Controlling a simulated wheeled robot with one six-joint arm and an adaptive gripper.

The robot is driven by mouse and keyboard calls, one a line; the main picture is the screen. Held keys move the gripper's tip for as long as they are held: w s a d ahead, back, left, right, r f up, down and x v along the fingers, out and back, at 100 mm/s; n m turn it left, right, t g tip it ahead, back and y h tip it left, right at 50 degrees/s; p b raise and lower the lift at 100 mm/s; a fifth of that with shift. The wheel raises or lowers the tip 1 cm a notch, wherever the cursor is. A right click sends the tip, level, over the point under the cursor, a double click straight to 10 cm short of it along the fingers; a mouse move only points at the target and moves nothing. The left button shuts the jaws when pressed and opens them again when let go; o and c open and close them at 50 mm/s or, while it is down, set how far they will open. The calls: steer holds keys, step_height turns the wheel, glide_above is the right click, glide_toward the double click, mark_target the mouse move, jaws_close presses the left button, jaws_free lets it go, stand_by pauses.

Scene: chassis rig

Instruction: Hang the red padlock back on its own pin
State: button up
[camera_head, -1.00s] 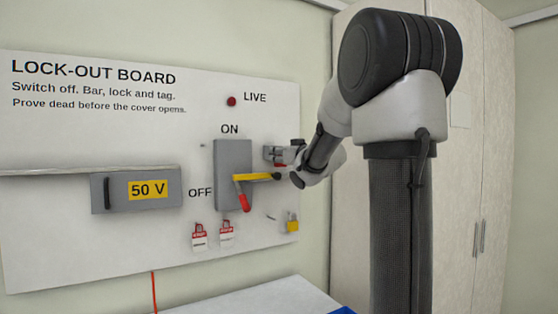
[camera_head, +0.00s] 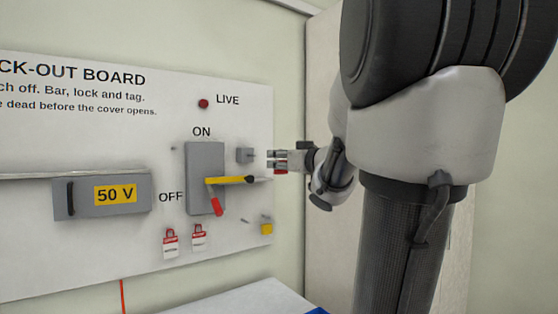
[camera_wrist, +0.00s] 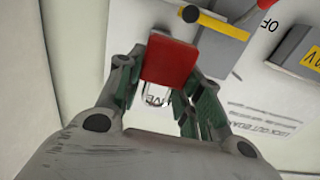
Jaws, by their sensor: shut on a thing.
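My gripper (camera_head: 274,161) is shut on the red padlock (camera_wrist: 170,63). In the wrist view the padlock's red body sits between the fingertips, and its pale shackle points back towards my palm. In the head view only a little red shows at the jaws, off the board's right edge and right of a small grey block (camera_head: 245,155). A short bare pin (camera_head: 244,220) sticks out low on the board, left of the yellow padlock (camera_head: 267,229). I cannot tell for sure whose pin it is.
The grey switch box (camera_head: 205,160) has its red handle (camera_head: 216,206) down and a yellow bar (camera_head: 228,181) sticking out to the right. Red-and-white tags (camera_head: 170,245) hang below. A pale table top (camera_head: 250,300) lies under the board; a cabinet stands right.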

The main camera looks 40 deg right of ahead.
mark_target(248, 158)
steer(key=shift+w+f, duration=0.2)
steer(key=shift+w, duration=8.05)
steer(key=s, duration=0.9)
steer(key=shift+r, duration=0.2)
steer(key=shift+s, duration=0.1)
